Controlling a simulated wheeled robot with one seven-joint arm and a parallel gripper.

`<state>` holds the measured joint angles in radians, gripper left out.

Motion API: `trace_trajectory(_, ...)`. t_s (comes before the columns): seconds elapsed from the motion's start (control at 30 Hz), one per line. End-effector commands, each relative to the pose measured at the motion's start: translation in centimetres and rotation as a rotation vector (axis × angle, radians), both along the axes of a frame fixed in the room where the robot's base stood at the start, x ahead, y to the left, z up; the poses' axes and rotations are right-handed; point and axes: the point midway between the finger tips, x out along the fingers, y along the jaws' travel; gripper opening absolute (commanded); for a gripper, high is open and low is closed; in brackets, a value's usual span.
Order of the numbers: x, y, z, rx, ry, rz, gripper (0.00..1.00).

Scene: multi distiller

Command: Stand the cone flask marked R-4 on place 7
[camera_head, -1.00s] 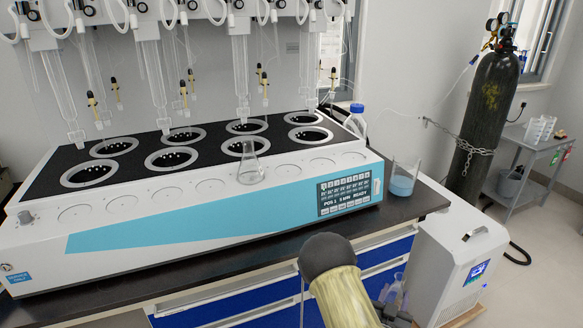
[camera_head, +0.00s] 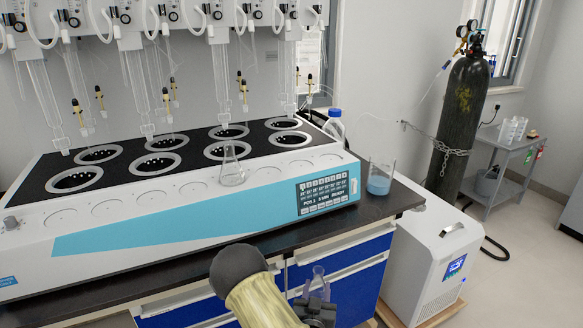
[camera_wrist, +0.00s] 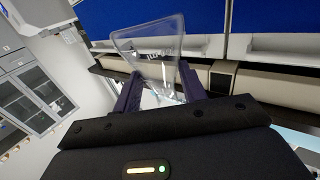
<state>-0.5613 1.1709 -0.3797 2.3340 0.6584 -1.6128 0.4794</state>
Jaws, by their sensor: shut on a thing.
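A clear cone flask (camera_head: 318,284) is held in my gripper (camera_head: 315,300), low in front of the blue bench drawers. In the wrist view the flask (camera_wrist: 152,48) sits between the two dark fingers of my gripper (camera_wrist: 160,88); dark marking shows on its glass but I cannot read it. The long white multi-place heater (camera_head: 330,170) stands on the bench, with two rows of ringed wells and a front row of flat round places. Another clear cone flask (camera_head: 232,176) stands on one front place, right of the middle. I cannot read any place numbers.
A beaker of blue liquid (camera_head: 380,180) stands right of the heater, and a blue-capped bottle (camera_head: 334,122) behind it. Glass columns (camera_head: 136,85) hang above the wells. A white chiller (camera_head: 435,250) and a gas cylinder (camera_head: 463,115) stand at right.

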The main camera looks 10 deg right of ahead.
Motion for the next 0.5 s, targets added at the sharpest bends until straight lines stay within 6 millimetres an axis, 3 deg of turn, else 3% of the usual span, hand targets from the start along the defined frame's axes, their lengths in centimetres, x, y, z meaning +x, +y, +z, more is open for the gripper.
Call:
trace_trajectory(0.33,0.0,0.2,0.4,0.0,-0.001,0.004,0.15)
trace_trajectory(0.5,0.0,0.0,2.6,0.0,-0.001,0.001,0.15)
